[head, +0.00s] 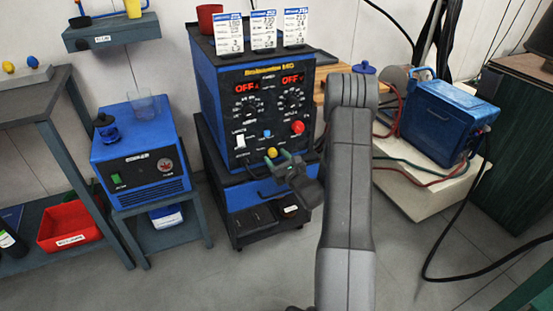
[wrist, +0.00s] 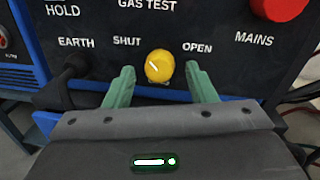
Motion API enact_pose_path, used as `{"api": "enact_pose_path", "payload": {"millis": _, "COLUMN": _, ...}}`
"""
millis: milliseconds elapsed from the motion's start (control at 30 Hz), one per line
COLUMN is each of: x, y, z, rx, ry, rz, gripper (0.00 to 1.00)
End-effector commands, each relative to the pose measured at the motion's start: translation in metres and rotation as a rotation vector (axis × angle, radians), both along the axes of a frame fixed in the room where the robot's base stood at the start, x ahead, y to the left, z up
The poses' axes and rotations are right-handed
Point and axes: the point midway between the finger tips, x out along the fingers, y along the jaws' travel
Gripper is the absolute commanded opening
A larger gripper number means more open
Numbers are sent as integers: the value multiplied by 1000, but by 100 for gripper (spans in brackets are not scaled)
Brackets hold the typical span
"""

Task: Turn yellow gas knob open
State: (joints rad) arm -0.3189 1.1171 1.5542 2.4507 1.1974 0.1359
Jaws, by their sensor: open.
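The yellow gas knob (wrist: 159,66) is low on the black front panel of the blue welding machine (head: 208,85). In the wrist view it sits between the labels SHUT on its left and OPEN on its right. Its white mark slants towards the upper left, on the SHUT side. The knob also shows in the head view (head: 272,153). My gripper (wrist: 160,82) is open, with one green finger on each side of the knob. A gap shows between the knob and each finger. I cannot tell how far the fingertips are from the panel.
A red MAINS knob (wrist: 278,6) is above right of the yellow knob; a dark cable plug (wrist: 70,92) is at EARTH on the left. A blue box unit (head: 140,160) stands left, and a blue case (head: 437,122) with hoses stands right.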

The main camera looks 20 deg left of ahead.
Motion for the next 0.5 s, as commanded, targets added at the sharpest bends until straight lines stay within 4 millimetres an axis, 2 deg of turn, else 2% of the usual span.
{"api": "enact_pose_path", "payload": {"millis": 367, "x": 4, "y": 5, "z": 0, "rx": 0, "ry": 0, "rz": 0, "gripper": 51}}
{"api": "enact_pose_path", "payload": {"millis": 500, "x": 3, "y": 5, "z": 0, "rx": 0, "ry": 0, "rz": 0, "gripper": 23}}
